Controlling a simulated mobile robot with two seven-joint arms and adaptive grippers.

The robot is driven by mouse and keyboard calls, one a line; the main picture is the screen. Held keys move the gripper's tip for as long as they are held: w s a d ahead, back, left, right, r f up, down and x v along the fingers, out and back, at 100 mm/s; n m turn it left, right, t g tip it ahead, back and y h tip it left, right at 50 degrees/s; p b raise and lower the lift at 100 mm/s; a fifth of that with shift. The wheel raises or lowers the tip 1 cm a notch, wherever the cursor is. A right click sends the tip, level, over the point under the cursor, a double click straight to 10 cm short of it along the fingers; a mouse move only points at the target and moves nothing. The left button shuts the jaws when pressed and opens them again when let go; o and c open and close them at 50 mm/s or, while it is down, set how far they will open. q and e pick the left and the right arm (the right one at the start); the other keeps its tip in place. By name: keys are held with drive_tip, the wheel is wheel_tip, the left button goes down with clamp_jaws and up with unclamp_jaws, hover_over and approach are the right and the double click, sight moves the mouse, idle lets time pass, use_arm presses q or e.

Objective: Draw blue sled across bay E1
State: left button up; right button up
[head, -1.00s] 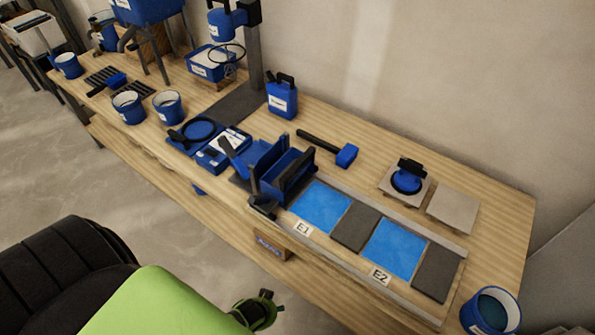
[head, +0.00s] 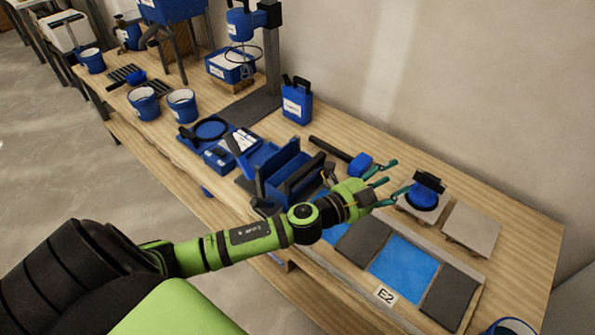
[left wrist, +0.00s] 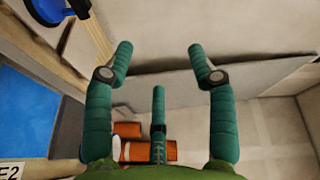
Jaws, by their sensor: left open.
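The blue sled (head: 284,172), a box-like frame with dark upright plates, stands at the left end of the bay strip. Bay E1 (head: 336,233) is blue and mostly hidden behind my left arm; its label is not visible. Bay E2 (head: 403,263) is blue, with its label (head: 385,295) in front; a blue bay also shows at the left of the left wrist view (left wrist: 28,115). My left gripper (head: 398,177) is open and empty, its fingers apart also in the left wrist view (left wrist: 158,58). It hangs above the table, right of the sled. My right gripper is not in view.
A blue mallet (head: 360,165) lies behind my left gripper. A blue suction lifter (head: 424,194) sits on a tile beside the fingers, with a bare tile (head: 472,228) to its right. A blue jug (head: 297,102) stands near the wall; a bucket (head: 512,327) is at the front right.

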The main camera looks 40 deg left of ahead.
use_arm(q)
drive_tip(key=d+r+m+g+h, duration=0.3)
drive_tip(key=m+h, duration=0.2)
drive_tip(key=m, duration=0.2)
drive_tip(key=m+g+y+b, duration=0.2)
drive_tip(key=m+g+y, duration=0.7)
drive_tip(key=m+y, duration=0.3)
approach(298, 171)
drive_tip(key=shift+x, duration=1)
drive_tip(key=shift+p+x, duration=0.6)
drive_tip(key=shift+x, duration=2.85)
clamp_jaws()
